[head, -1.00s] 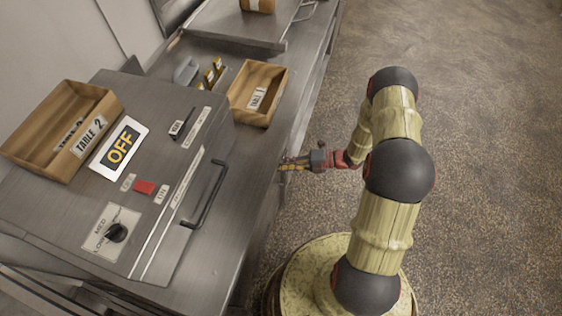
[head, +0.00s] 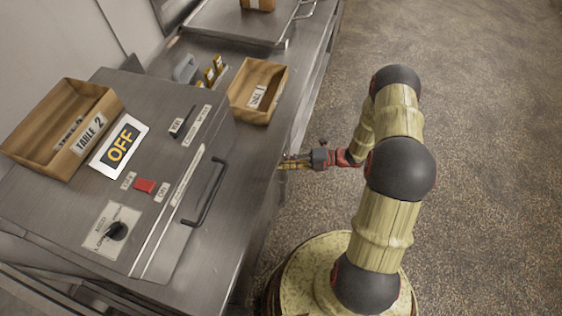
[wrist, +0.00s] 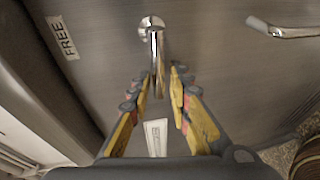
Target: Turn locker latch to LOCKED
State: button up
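The locker latch (wrist: 155,55) is a shiny metal lever on a round base, on a grey metal face in the wrist view. It points from its base down toward my gripper. My gripper (wrist: 161,82) is open, with one yellow-and-grey finger on each side of the lever's free end. I cannot tell whether either finger touches it. A FREE label (wrist: 63,37) is left of the latch. Another white label (wrist: 156,137) lies between the fingers, its text unreadable. In the head view, my gripper (head: 284,163) is at the counter's front side; the latch is hidden there.
A second metal handle (wrist: 285,30) is at the wrist view's upper right. Open floor lies right.

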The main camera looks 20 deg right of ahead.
jog(key=v, duration=1.1)
jog(key=shift+d, duration=0.2)
jog(key=shift+s, duration=0.1)
